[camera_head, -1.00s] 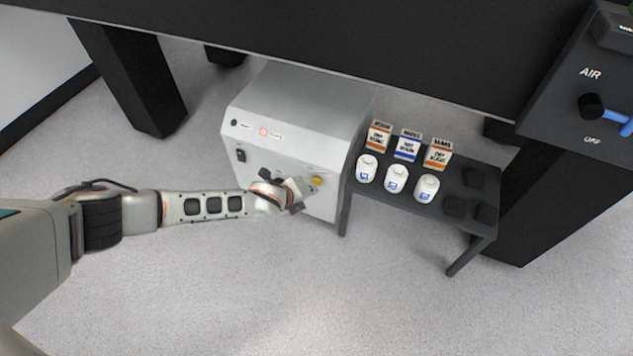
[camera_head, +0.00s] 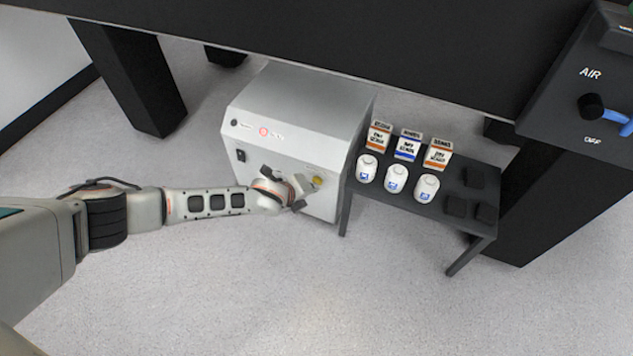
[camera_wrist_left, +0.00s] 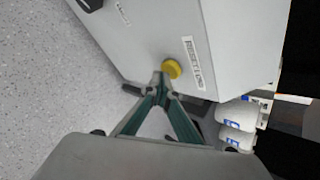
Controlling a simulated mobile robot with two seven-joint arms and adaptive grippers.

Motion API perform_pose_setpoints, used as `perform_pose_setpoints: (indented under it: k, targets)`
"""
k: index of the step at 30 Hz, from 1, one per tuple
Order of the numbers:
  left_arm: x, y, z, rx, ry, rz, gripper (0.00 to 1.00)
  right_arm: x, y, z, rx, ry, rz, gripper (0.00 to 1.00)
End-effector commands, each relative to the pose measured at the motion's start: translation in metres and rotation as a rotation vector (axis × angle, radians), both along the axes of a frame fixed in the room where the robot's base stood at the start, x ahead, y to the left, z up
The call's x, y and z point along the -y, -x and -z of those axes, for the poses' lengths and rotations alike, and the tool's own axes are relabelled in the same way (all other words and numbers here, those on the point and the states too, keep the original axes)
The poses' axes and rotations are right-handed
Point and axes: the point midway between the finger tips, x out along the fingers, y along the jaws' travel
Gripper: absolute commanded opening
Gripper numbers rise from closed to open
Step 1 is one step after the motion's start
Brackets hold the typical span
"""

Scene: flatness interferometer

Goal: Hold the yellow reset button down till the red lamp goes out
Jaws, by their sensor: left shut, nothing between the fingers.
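The yellow reset button (camera_head: 318,181) is on the lower right of the front of a grey box (camera_head: 305,97). The red lamp (camera_head: 264,132) at the upper left of that front is lit. My left gripper (camera_head: 308,190) is shut and empty, with its tips close beside the button. In the left wrist view, the closed fingertips (camera_wrist_left: 161,80) lie at the lower left edge of the yellow button (camera_wrist_left: 172,69) and partly cover it. I cannot tell whether they touch or press it. My right gripper is not in view.
A low dark table (camera_head: 457,178) right of the box holds several white bottles and small cartons. A black table (camera_head: 300,40) overhangs the box, with legs at left and right. An AIR panel (camera_head: 560,115) is at the far right. The floor in front is clear.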

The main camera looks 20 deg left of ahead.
Motion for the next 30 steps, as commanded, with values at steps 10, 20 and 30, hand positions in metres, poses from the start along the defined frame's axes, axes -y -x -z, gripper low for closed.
perform_pose_setpoints:
  k: [10,20,30]
  targets:
    - [-0.0002,0.0001,0.0007,-0.001,-0.001,0.000,0.00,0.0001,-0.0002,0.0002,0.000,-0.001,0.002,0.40]
    - [0.0000,-0.0031,0.0011,-0.002,-0.001,-0.001,0.00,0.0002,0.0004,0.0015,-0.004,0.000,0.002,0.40]
    - [0.0001,-0.0068,0.0010,-0.002,0.000,-0.001,0.00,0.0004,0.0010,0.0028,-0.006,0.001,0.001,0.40]
